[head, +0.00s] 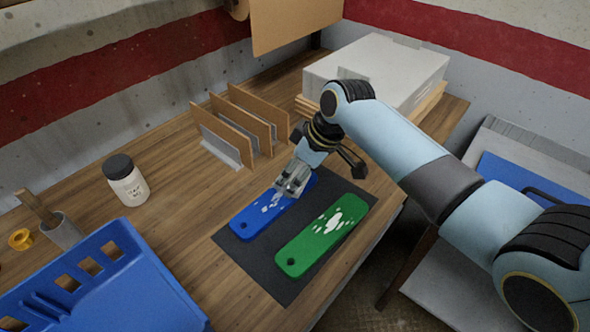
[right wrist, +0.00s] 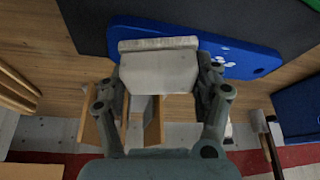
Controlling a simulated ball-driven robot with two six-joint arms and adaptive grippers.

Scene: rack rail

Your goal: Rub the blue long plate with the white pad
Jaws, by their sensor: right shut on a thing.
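The blue long plate (head: 248,227) lies on a dark mat (head: 232,245), with white patches near its middle. It also shows in the right wrist view (right wrist: 262,62), running behind the pad. My right gripper (head: 290,182) is over the plate's far half, pointing down. It is shut on the white pad (right wrist: 158,44), a pale block held across the fingertips. The pad covers part of the plate; I cannot tell whether it touches it. My left gripper is in neither view.
A green plate (head: 296,258) with white patches lies beside the blue one. Brown upright dividers (head: 222,130), a jar (head: 126,182) and a blue bin (head: 135,285) stand to the left. A pale grey box (head: 385,68) is behind. The mat's near end is clear.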

